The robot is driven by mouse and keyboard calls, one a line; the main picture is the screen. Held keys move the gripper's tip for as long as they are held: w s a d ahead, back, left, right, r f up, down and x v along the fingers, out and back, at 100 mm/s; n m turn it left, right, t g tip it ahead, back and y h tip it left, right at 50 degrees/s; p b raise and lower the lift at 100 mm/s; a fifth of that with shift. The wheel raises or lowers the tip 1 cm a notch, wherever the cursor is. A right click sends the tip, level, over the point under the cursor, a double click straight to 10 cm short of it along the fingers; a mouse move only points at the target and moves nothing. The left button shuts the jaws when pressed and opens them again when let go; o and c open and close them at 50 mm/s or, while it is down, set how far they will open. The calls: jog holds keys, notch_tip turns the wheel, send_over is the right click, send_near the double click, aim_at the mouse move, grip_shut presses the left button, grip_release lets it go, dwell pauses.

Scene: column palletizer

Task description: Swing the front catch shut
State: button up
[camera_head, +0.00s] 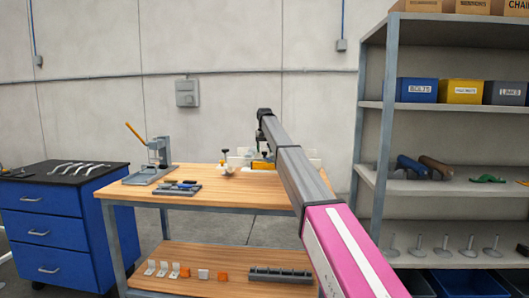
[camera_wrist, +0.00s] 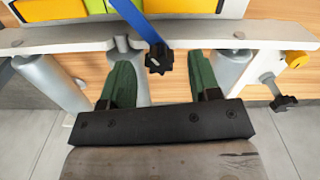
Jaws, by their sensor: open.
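In the wrist view, my gripper (camera_wrist: 161,82) is open, its two green fingers spread either side of a black star knob (camera_wrist: 159,58). The knob sits at the lower end of a slanting blue bar (camera_wrist: 137,20), which looks like the catch. I cannot tell whether a finger touches it. The bar crosses a pale plate (camera_wrist: 210,36) with bolts, in front of yellow and green pieces. In the head view, the fixture (camera_head: 226,168) on the wooden bench is partly hidden by my arm, and my fingers cannot be made out.
In the wrist view, a second black knob (camera_wrist: 285,103) and grey cylinders (camera_wrist: 233,70) lie close to the fingers. The bench (camera_head: 210,188) also holds a small press (camera_head: 158,155) and a tool tray (camera_head: 178,188). A shelf rack (camera_head: 374,130) stands right, a blue cabinet (camera_head: 50,225) left.

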jog(key=shift+f, duration=0.55)
jog(key=c, duration=0.9)
jog(key=shift+c, duration=0.2)
jog(key=shift+n, duration=0.3)
jog(key=n, duration=1)
